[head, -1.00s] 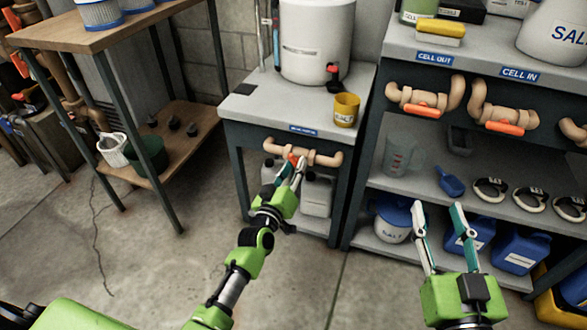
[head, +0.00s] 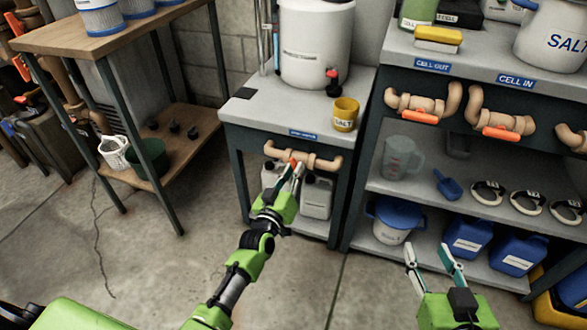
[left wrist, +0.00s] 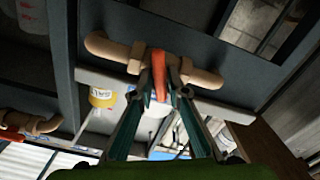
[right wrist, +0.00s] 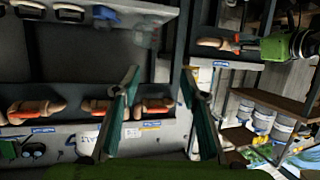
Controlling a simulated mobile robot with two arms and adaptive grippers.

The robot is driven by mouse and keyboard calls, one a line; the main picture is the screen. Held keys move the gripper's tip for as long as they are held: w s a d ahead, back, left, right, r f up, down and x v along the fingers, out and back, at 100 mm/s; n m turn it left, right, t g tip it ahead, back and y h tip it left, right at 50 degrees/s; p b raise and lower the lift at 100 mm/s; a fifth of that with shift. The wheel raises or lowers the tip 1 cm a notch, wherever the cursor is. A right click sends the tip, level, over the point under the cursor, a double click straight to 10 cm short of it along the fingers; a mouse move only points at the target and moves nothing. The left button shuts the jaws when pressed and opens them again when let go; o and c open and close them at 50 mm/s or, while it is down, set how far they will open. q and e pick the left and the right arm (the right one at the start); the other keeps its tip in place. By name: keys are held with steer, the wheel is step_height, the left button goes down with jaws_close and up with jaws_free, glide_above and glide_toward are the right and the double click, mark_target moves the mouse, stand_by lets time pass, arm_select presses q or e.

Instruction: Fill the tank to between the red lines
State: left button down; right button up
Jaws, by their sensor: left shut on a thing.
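The white tank (head: 316,45) stands on a grey stand, with a clear upright tube (head: 276,38) at its left. I cannot make out red lines or a level. Below the stand top is a tan pipe valve (head: 325,162) with an orange handle (left wrist: 159,75). My left gripper (head: 297,168) is shut on this handle, its fingers on either side of it in the left wrist view. The handle is mostly hidden in the head view. My right gripper (head: 428,248) is open and empty, in front of the lower right shelf; it also shows in the right wrist view (right wrist: 160,78).
A yellow salt cup (head: 345,114) stands on the stand's front right. A wooden-topped table (head: 110,35) stands left. The floor between is clear.

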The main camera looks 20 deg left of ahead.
arm_select(q)
steer(key=shift+m+p, duration=1.5)
steer(key=shift+m, duration=0.9)
arm_select(e)
steer(key=s+d+f+g+h, duration=0.2)
steer(key=s+d+f+g, duration=0.3)
steer(key=s+f+g, duration=0.4)
steer(key=shift+s+d+f+m, duration=0.15)
steer(key=shift+s+f+m, duration=0.15)
steer(key=shift+s+f, duration=1.75)
steer(key=shift+s+r, duration=0.6)
arm_select(q)
steer(key=c, duration=2.1)
jaws_free()
steer(key=s, duration=1.2)
steer(key=shift+a, duration=0.2)
